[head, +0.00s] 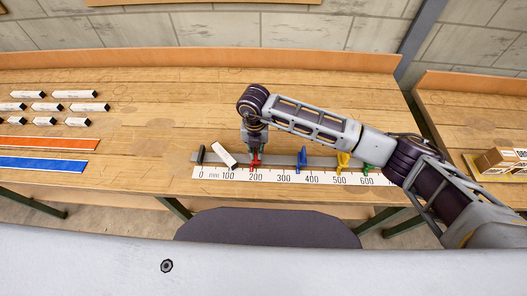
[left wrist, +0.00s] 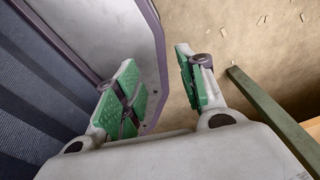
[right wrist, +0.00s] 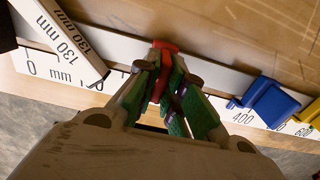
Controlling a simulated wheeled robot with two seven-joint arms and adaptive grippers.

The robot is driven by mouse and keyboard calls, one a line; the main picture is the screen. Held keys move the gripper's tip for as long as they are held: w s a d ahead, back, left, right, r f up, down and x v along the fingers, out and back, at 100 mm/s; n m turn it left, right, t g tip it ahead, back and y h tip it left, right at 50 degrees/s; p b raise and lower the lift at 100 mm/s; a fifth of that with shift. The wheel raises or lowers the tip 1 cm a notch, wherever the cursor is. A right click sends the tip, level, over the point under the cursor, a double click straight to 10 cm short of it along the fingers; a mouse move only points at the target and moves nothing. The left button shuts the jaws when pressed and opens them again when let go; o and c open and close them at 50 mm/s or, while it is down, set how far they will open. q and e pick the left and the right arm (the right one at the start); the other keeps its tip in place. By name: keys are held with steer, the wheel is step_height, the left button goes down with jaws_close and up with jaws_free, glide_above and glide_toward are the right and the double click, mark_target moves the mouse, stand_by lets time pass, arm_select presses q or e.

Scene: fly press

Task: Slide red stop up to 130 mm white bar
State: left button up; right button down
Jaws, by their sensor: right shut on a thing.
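The red stop (head: 254,160) sits on the grey rail (head: 280,159), near the 200 mark of the white scale (head: 295,176). My right gripper (head: 256,150) is shut on it; in the right wrist view the red stop (right wrist: 163,62) shows between the green fingertips. The 130 mm white bar (head: 224,156) lies slantwise across the rail left of the red stop, apart from it. In the right wrist view the bar (right wrist: 66,38) shows its "130 mm" print and a black end. My left gripper (left wrist: 160,85) is open and empty over the floor, outside the head view.
A black end block (head: 201,154) stands at the rail's zero end. Blue (head: 301,158), yellow (head: 342,161) and green (head: 368,168) stops sit right of the red one. Several white bars (head: 75,93) and orange (head: 45,143) and blue (head: 40,164) strips lie at the left.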

steer(key=a+b, duration=0.1)
steer(key=a, duration=0.2)
steer(key=shift+a+f+b, duration=0.1)
steer(key=shift+a+b, duration=0.25)
steer(key=shift+a, duration=0.6)
steer(key=c, duration=1.7)
jaws_free()
arm_select(q)
steer(key=shift+w+a+f, duration=0.2)
steer(key=shift+f, duration=0.45)
steer(key=shift+w+a+f, duration=0.15)
steer(key=shift+a+f, duration=0.05)
steer(key=shift+f, duration=0.4)
arm_select(e)
steer(key=shift+o, duration=0.9)
steer(key=shift+r, duration=0.25)
